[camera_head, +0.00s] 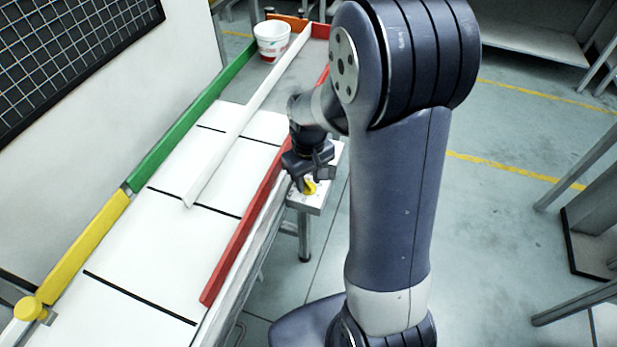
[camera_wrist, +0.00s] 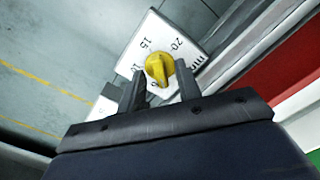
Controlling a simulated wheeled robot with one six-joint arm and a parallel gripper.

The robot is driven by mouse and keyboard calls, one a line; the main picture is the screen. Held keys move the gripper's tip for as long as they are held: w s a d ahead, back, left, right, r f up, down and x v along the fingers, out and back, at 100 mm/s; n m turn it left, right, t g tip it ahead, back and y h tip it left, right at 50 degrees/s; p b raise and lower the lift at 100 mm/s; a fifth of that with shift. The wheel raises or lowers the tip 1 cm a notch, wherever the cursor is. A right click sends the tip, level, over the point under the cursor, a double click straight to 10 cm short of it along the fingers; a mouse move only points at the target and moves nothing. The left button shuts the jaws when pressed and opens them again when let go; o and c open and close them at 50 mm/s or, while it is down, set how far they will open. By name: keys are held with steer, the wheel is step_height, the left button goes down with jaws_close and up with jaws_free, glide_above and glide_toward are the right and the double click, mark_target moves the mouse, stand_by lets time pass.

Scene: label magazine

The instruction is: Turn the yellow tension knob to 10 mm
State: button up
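The yellow tension knob (camera_wrist: 158,70) sits on a white dial plate (camera_wrist: 192,48). The plate's marks 15, 20 and "mm" are readable; 10 is partly hidden at the left, and a figure below the knob is mostly covered. Which mark the knob points to, I cannot tell. The knob also shows in the head view (camera_head: 310,187), beside the table's red rail. My gripper (camera_wrist: 160,88) is open, with one finger on either side of the knob's near part. Contact is not clear. In the head view my gripper (camera_head: 307,172) is right at the knob.
A red rail (camera_head: 245,240) runs beside the dial plate.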

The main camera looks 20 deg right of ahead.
steer(key=shift+c, duration=0.4)
jaws_close()
steer(key=shift+m, duration=0.3)
steer(key=m, duration=0.3)
steer(key=shift+m, duration=0.3)
steer(key=m, duration=0.3)
steer(key=shift+m, duration=0.3)
steer(key=m, duration=1.1)
steer(key=shift+p, duration=0.3)
